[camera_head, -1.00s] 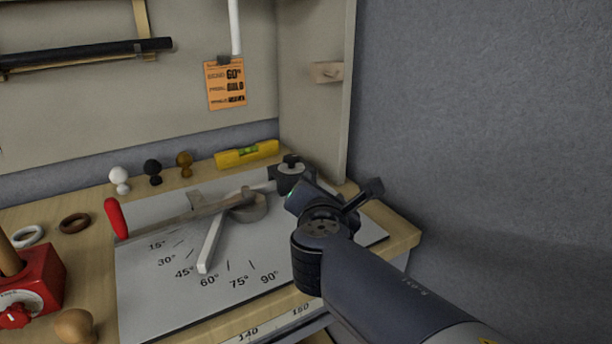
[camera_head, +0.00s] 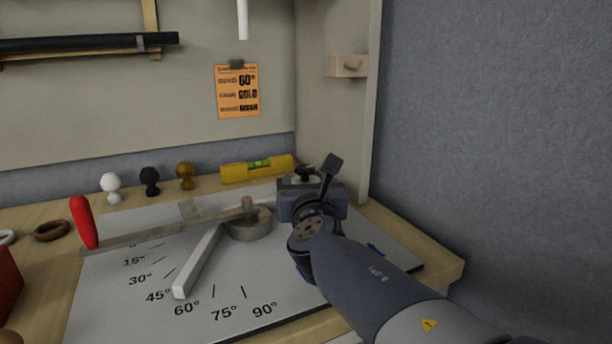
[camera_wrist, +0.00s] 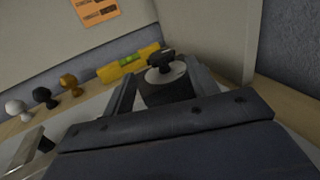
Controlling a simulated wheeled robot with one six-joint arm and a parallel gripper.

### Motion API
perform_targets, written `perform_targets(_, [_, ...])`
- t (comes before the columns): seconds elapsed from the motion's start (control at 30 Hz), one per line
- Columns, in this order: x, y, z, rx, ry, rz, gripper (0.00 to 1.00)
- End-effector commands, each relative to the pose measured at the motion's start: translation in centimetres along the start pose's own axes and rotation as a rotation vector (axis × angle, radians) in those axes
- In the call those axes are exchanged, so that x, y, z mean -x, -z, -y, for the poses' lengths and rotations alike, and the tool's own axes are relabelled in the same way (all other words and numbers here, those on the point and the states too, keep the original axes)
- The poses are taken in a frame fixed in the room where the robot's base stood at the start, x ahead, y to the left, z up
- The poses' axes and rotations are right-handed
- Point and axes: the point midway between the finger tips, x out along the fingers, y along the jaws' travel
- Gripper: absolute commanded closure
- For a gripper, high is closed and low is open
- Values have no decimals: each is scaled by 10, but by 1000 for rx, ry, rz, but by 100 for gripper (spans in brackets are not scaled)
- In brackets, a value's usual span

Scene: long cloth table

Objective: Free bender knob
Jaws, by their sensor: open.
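The black bender knob (camera_wrist: 160,64) sits on top of a dark block with a pale round top. In the wrist view it stands between and just beyond the two fingers of my gripper (camera_wrist: 162,82), which are open. I cannot tell whether either finger touches the block. In the head view my gripper (camera_head: 312,192) hides most of the block, and only the top of the knob (camera_head: 303,170) shows. The bender plate (camera_head: 130,310) carries angle marks, a round grey die (camera_head: 250,226), a pale bar (camera_head: 199,262) and a red-handled lever (camera_head: 84,222).
A yellow level (camera_head: 236,173) lies behind the plate. White (camera_head: 111,186), black (camera_head: 149,181) and gold (camera_head: 185,176) ball knobs stand left of it. A side panel (camera_head: 345,130) rises close to my gripper. An orange card (camera_head: 238,92) hangs on the back board.

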Motion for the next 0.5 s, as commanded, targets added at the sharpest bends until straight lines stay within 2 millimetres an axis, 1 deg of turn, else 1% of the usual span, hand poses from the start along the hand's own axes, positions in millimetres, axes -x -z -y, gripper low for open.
perform_targets(0.03, [-11, 3, 1, 1, 3, -1, 44])
perform_targets(0.2, [-37, 2, 1, -1, 3, -1, 44])
perform_targets(0.33, [-50, 1, 0, -1, 1, -1, 44])
perform_targets(0.5, [-58, 1, 0, -2, 1, -1, 44])
